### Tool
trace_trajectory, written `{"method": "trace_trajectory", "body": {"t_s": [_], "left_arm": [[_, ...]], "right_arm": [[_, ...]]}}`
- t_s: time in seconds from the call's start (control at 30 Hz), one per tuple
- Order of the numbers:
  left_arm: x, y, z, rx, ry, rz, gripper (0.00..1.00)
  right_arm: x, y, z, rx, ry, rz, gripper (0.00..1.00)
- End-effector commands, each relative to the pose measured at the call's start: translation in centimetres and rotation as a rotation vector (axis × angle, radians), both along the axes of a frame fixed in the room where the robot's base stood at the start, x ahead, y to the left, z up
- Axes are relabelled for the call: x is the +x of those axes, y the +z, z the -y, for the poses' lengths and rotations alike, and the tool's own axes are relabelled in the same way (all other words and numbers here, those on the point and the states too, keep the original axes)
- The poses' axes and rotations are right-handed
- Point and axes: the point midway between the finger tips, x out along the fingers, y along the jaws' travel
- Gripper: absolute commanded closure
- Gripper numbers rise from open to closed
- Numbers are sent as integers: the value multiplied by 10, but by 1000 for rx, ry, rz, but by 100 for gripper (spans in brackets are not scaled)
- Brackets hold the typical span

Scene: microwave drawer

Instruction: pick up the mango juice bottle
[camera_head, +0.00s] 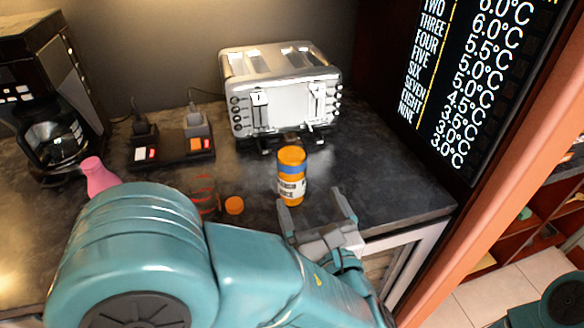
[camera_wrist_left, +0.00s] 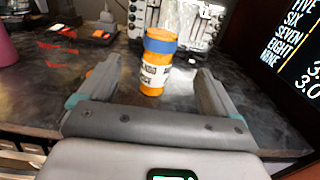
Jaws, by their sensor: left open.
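The mango juice bottle (camera_head: 291,177) is orange with an orange cap, a blue band and a white label. It stands upright on the dark counter in front of the toaster. In the left wrist view the bottle (camera_wrist_left: 157,62) stands upright beyond and between the open fingers. My left gripper (camera_head: 318,212) is open and empty at the counter's front edge, just in front and to the right of the bottle. It also shows in the left wrist view (camera_wrist_left: 152,92), with a finger on each side. My right gripper is not in view.
A silver toaster (camera_head: 280,88) stands behind the bottle. A small orange fruit-like object (camera_head: 234,205) and a pink bottle (camera_head: 99,177) are to the left. A coffee maker (camera_head: 50,125) and a power strip (camera_head: 172,146) stand at the back left. The counter right of the bottle is clear.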

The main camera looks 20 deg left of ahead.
Motion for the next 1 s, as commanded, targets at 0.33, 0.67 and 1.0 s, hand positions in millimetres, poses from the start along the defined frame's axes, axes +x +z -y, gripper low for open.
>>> {"method": "trace_trajectory", "body": {"t_s": [0.33,0.67,1.0], "left_arm": [[61,1,-46,-2,6,-3,8],[93,0,-64,-1,8,-4,8],[126,-3,-81,-2,5,-5,8]], "right_arm": [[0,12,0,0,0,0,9],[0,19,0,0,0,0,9],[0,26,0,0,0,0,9]]}}
